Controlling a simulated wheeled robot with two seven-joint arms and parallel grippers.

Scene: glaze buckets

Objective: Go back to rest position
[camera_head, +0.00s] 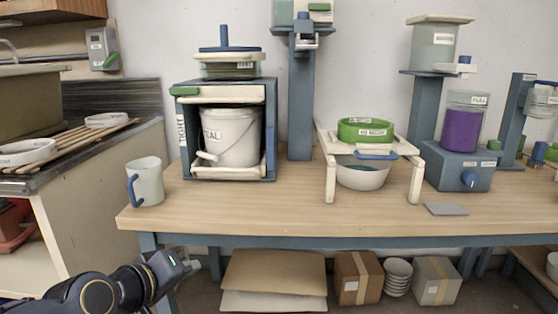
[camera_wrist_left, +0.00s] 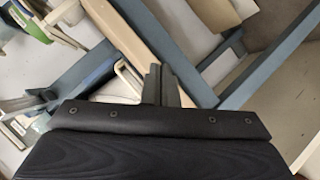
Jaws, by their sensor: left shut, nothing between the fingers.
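My left gripper (camera_head: 194,265) is low at the lower left in the head view, below the table's front edge and clear of everything on the tabletop. In the left wrist view its fingers (camera_wrist_left: 160,72) are together with nothing between them. My left arm comes in from the bottom left corner. My right arm and gripper do not show in either view.
The wooden table (camera_head: 270,218) holds a white jug (camera_head: 146,182), a white bucket (camera_head: 231,137) in a blue frame, a green sieve (camera_head: 365,131) over a bowl (camera_head: 362,175), and a purple container (camera_head: 464,129). Cardboard sheets (camera_head: 274,272) and boxes (camera_head: 358,278) lie underneath.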

